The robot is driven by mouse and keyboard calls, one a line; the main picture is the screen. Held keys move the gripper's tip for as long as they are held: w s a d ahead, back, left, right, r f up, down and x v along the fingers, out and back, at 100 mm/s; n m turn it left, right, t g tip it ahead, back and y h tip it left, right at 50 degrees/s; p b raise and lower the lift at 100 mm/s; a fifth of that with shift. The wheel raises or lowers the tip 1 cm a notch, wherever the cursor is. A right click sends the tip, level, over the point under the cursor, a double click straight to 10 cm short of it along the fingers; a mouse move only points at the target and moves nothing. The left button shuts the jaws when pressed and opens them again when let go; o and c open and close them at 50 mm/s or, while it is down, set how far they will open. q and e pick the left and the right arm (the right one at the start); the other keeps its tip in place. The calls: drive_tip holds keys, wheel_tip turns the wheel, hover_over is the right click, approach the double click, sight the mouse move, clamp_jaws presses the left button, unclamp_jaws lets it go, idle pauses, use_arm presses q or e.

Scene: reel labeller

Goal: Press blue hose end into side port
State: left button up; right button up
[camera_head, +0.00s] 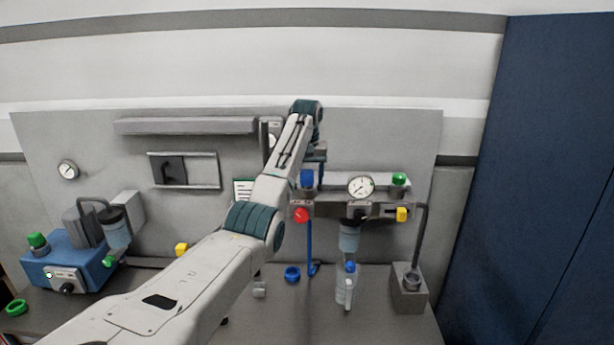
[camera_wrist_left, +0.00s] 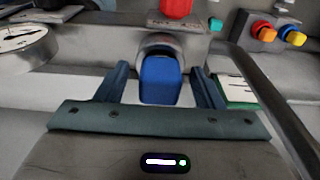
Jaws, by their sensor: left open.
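My left gripper (camera_head: 313,160) is open above a blue fitting (camera_head: 307,179) on the panel's rail unit. In the left wrist view, the gripper (camera_wrist_left: 160,73) has one finger on each side of this blue fitting (camera_wrist_left: 160,80), with visible gaps. A grey round collar (camera_wrist_left: 158,46) sits behind the fitting. A blue hose (camera_head: 310,240) hangs below the rail unit, its lower end near the bench. I cannot tell whether the blue fitting belongs to the hose, nor which opening is the side port. My right gripper is not in view.
A red knob (camera_head: 301,215), a gauge (camera_head: 361,187) and a yellow knob (camera_head: 402,214) are close to the gripper. Below stand a clear bottle (camera_head: 345,290) and a grey block (camera_head: 408,294). A blue ring (camera_head: 292,274) lies on the bench. A blue machine (camera_head: 62,263) stands left.

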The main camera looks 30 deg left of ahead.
use_arm(q)
drive_tip(key=shift+r, duration=0.1)
drive_tip(key=r+b, duration=0.1)
drive_tip(key=r, duration=0.2)
drive_tip(key=r+b, duration=0.1)
drive_tip(key=r, duration=0.2)
drive_tip(key=s+r+b, duration=0.1)
drive_tip(key=r+b, duration=0.1)
drive_tip(key=r, duration=0.1)
drive_tip(key=shift+d+r, duration=0.3)
drive_tip(key=shift+d, duration=0.05)
drive_tip(key=shift+s+r, duration=0.1)
drive_tip(key=shift+r, duration=0.35)
